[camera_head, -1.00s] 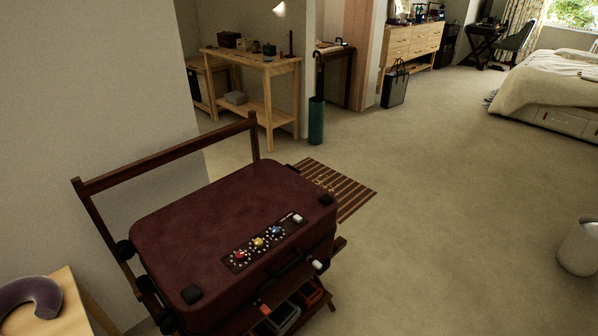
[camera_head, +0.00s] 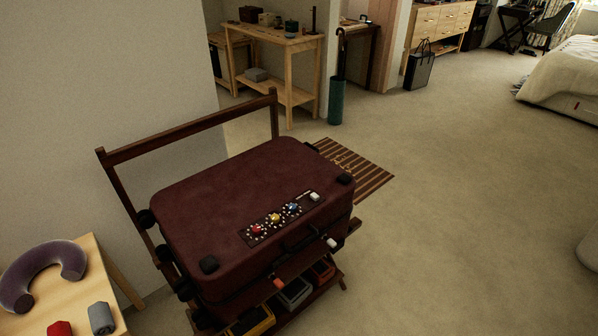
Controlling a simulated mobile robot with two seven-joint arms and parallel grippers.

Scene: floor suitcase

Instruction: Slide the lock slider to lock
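A dark red suitcase (camera_head: 235,190) lies flat and closed on a wooden rack (camera_head: 190,141), left of the picture's middle. A dark lock panel (camera_head: 264,228) sits on its top near the front edge. The panel carries a red, a yellow and a blue dial. A small white lock slider (camera_head: 314,196) is at the panel's right end; its exact position is too small to tell. Neither of my grippers shows in this view.
Several bins stand on the rack's lower shelf, among them a yellow bin (camera_head: 252,321). A small wooden table (camera_head: 90,262) at the left holds a purple neck pillow (camera_head: 30,268). A striped mat (camera_head: 352,172) lies behind the suitcase. The carpet to the right is open.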

